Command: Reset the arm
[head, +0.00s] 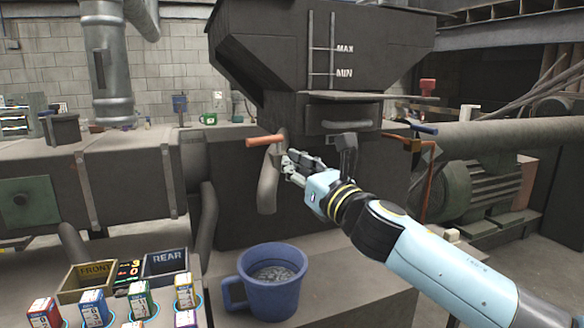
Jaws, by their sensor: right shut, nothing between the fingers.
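My right arm comes in from the lower right. Its gripper (285,164) is shut and empty, in front of the dark machine's spout (268,185) and just below an orange handle (265,141). I cannot tell whether it touches the spout. My left gripper is not in view.
A blue mug (272,299) with grey contents stands on the ledge below the spout. Bins marked FRONT (85,293) and REAR (183,276) and several coloured boxes sit at the lower left. A hopper (270,50) rises above. A blue-tipped lever (420,128) is to the right.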

